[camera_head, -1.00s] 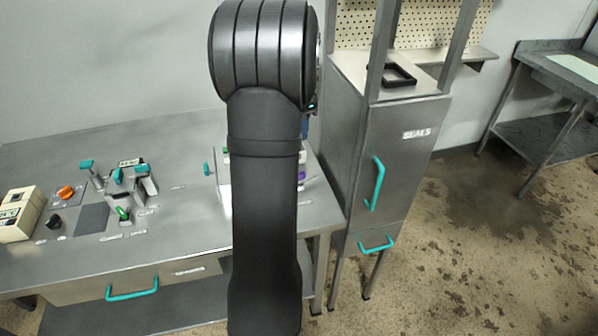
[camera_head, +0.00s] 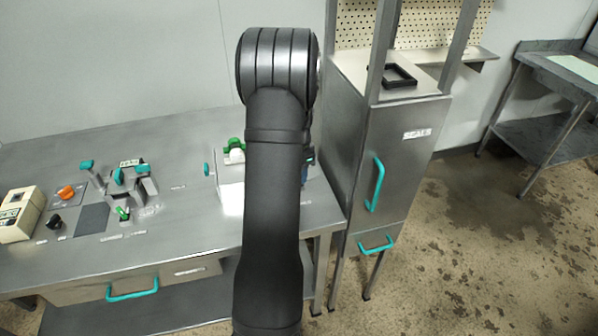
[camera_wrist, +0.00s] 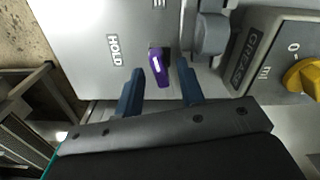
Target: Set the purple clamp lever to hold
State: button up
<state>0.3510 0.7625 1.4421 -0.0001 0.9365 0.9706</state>
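The purple clamp lever (camera_wrist: 158,68) shows in the wrist view on a pale panel, left of a grey cylindrical part. The panel carries a HOLD label (camera_wrist: 114,50) to the left of the lever. My gripper (camera_wrist: 160,82) is open, with one blue finger on each side of the lever's near end. The right finger is closer to the lever than the left one. I cannot tell whether either finger touches it. In the head view my arm hides the lever and the gripper.
A grey box with a yellow knob (camera_wrist: 303,77) stands right of the lever in the wrist view. In the head view, the bench (camera_head: 185,215) carries a green-handled part (camera_head: 236,146) beside my arm and several teal-handled fixtures at left. The SEALS cabinet (camera_head: 405,160) stands at right.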

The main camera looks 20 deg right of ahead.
jog(key=shift+f, duration=0.1)
grip_shut()
jog(key=shift+n, duration=0.3)
jog(key=n, duration=1)
jog(key=shift+n, duration=2.2)
